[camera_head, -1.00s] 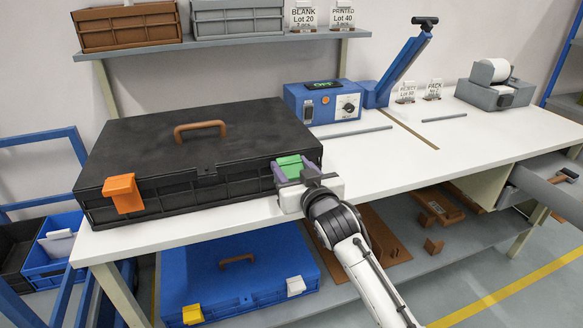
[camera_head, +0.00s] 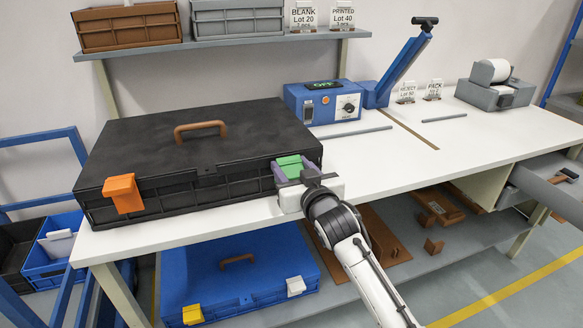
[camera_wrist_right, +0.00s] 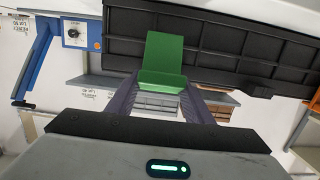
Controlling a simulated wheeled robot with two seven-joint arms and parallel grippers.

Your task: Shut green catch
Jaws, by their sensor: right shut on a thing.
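The black case (camera_head: 205,150) lies closed on the white table, with a brown handle (camera_head: 200,127) on its lid. The green catch (camera_head: 290,166) is at the right end of the case's front edge. The orange catch (camera_head: 123,192) is at the left end and hangs down over the front. My right gripper (camera_head: 284,176) is at the green catch, its purple fingers on either side. In the right wrist view the green catch (camera_wrist_right: 162,62) shows between the fingers (camera_wrist_right: 160,98), which are shut on it. The catch's lower part is partly hidden by the gripper. My left gripper is not in view.
A blue control box (camera_head: 322,101) and a blue press (camera_head: 395,70) stand behind the case to the right. A blue case (camera_head: 237,282) lies on the shelf below.

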